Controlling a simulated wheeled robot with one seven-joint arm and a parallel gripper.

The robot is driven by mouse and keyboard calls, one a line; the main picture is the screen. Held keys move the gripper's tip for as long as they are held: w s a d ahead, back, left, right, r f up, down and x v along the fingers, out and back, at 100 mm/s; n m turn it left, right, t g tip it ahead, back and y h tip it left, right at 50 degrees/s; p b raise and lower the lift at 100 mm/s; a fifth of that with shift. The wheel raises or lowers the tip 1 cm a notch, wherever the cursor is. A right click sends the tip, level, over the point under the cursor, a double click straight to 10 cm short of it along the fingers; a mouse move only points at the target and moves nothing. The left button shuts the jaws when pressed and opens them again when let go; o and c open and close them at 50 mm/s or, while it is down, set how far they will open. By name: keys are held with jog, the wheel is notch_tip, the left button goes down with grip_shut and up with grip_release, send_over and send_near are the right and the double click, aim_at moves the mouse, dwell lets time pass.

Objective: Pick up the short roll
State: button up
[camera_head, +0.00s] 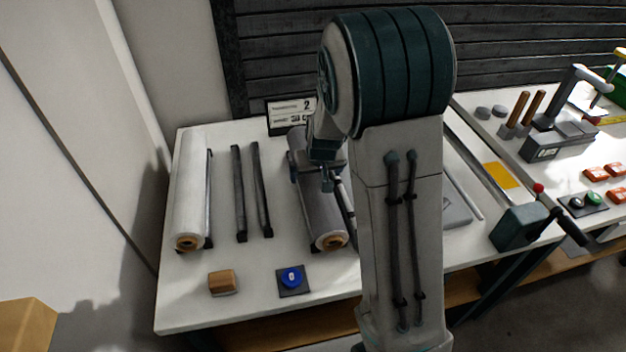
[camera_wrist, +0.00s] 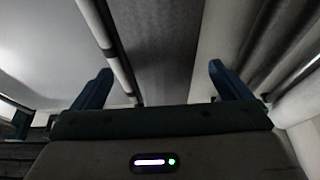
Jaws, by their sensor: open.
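A grey roll (camera_head: 325,214) with a brown core end lies lengthwise on the white table, partly hidden behind my arm. A paler, whitish roll (camera_head: 190,190) lies at the table's left side. The far part of the grey roll is covered, so I cannot compare their full lengths. My gripper (camera_head: 325,180) is over the grey roll, fingers pointing down. In the wrist view my gripper (camera_wrist: 160,85) is open, its two blue fingers wide apart. A dark grey band (camera_wrist: 160,45), seemingly the grey roll, runs between them. I cannot tell whether the fingers touch it.
Dark rails (camera_head: 239,195) stand between the rolls. A small wooden block (camera_head: 222,282) and a blue button (camera_head: 291,277) sit near the table's front edge. A sign (camera_head: 290,112) stands at the back. A lever box (camera_head: 519,226) and tools are to the right.

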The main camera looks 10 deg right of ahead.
jog(key=shift+x, duration=2.15)
jog(key=shift+a, duration=0.15)
jog(key=shift+r, duration=0.1)
jog(key=c, duration=1.4)
jog(key=shift+r, duration=0.1)
